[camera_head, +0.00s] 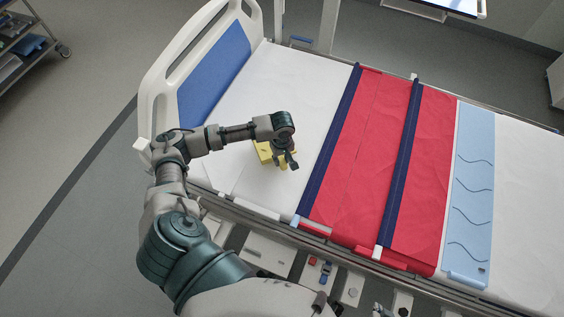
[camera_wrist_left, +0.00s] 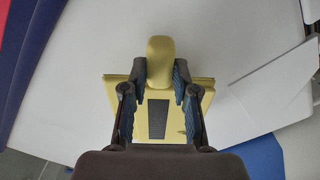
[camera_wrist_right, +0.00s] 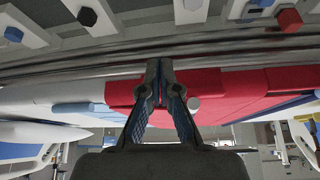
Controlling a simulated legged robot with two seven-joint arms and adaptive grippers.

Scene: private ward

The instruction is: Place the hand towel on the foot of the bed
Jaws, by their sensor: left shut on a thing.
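A yellow folded piece, which I take for the hand towel (camera_head: 264,152), is at the white left end of the bed (camera_head: 240,110). My left gripper (camera_head: 288,162) is shut on it. In the left wrist view the towel (camera_wrist_left: 158,55) bulges up between the two fingertips (camera_wrist_left: 160,82), with a flat yellow part and a dark patch below. I cannot tell whether it touches the sheet. My right gripper (camera_wrist_right: 160,75) shows only in the right wrist view, shut and empty, close to the bed's side rail.
A white end board with a blue panel (camera_head: 214,72) closes the bed's left end. Red covers (camera_head: 370,150) with dark blue bands cross the middle, and a light blue strip (camera_head: 473,180) lies further right. White sheet around the towel is clear. A cart (camera_head: 30,45) stands far left.

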